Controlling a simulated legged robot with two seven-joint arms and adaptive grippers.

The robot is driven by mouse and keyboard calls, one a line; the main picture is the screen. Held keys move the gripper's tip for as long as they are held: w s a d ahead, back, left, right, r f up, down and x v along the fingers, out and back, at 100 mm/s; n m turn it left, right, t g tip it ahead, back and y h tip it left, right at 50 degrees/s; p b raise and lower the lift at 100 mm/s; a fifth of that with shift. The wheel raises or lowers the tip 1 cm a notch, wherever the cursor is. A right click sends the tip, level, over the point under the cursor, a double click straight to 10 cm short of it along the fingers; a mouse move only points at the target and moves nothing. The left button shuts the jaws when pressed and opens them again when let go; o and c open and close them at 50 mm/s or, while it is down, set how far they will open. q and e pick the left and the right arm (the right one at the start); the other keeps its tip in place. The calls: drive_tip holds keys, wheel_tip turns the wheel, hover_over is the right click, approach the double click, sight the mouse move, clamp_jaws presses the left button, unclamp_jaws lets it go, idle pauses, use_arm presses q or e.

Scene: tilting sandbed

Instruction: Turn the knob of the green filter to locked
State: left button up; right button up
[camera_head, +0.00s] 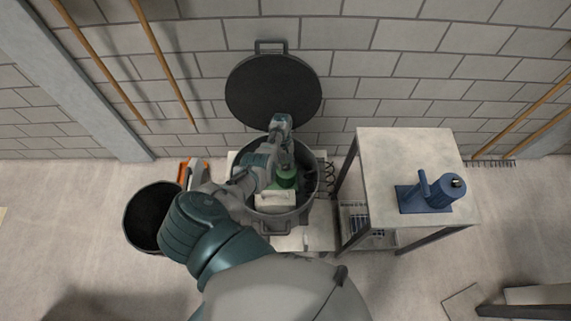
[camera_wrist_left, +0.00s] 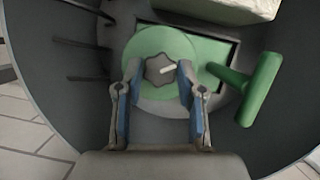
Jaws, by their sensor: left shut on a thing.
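The green filter (camera_wrist_left: 218,52) sits inside a round grey drum, with a round green top and a green T-shaped handle (camera_wrist_left: 262,88). Its dark lobed knob (camera_wrist_left: 158,70) carries a pale mark pointing right and slightly up in the left wrist view. My left gripper (camera_wrist_left: 159,84) has its two blue-padded fingers on either side of the knob, shut on it. In the head view the filter (camera_head: 286,177) shows partly below my left gripper (camera_head: 284,165), whose fingertips are hard to make out there. My right gripper is not in view.
The drum (camera_head: 318,190) stands open, its round lid (camera_head: 272,92) raised against the brick wall. A whitish block (camera_head: 275,200) is in the drum beside the filter. A black bucket (camera_head: 150,215) stands left. A table (camera_head: 385,160) with a blue filter unit (camera_head: 430,193) stands right.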

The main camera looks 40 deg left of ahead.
use_arm(q)
drive_tip(key=m+y, duration=0.1)
drive_tip(key=m, duration=0.1)
drive_tip(key=shift+m+g, duration=0.4)
drive_tip(key=m, duration=0.2)
drive_tip(key=shift+w+d+m+y, duration=0.1)
drive_tip(key=shift+d+m+y, duration=0.05)
drive_tip(key=shift+m+y, duration=0.45)
drive_tip(key=shift+m, duration=0.2)
drive_tip(key=o, duration=1.1)
drive_tip(key=shift+g, duration=0.3)
drive_tip(key=shift+o, duration=0.2)
drive_tip(key=shift+w, duration=0.1)
